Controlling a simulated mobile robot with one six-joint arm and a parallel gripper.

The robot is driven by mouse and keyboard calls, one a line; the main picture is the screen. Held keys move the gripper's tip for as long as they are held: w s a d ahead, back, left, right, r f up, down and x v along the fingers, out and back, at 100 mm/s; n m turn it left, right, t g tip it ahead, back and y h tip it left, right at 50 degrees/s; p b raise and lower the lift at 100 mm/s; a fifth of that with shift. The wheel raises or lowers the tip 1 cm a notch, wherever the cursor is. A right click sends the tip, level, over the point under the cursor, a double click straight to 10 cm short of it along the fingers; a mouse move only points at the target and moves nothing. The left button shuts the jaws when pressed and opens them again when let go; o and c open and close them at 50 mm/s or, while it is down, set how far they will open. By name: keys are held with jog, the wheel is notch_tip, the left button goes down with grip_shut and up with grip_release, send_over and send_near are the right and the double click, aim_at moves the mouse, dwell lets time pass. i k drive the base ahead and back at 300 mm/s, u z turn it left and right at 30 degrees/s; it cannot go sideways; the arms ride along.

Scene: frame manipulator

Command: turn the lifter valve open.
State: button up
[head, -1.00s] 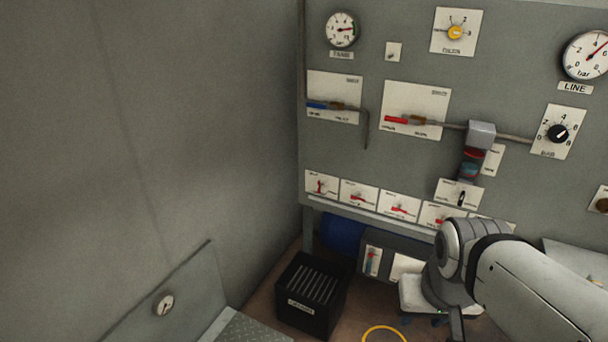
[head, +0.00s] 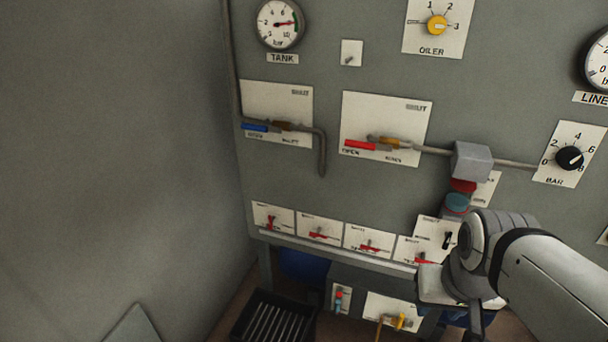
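A row of small white plates with red lever handles runs along the lower panel. They are a first plate (head: 273,218), a second (head: 319,230), a third (head: 370,242) and a fourth (head: 421,252) partly behind my arm. Their labels are too small to read, so I cannot tell which one, if any, is the lifter valve. Higher up are a blue-handled valve (head: 257,127) and a red-handled valve (head: 362,145), both with levers lying along their pipes toward "open".
A tank gauge (head: 279,24), a yellow oiler knob (head: 437,25) and a black bar knob (head: 569,158) are on the panel. A black slatted crate (head: 270,322) stands on the floor below. A lower panel with a yellow-handled valve (head: 400,321) sits beneath. A bare wall bounds the left.

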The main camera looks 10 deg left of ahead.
aim_at(271, 219)
jog(key=u, duration=0.4)
jog(key=i, duration=0.85)
jog(key=u, duration=0.75)
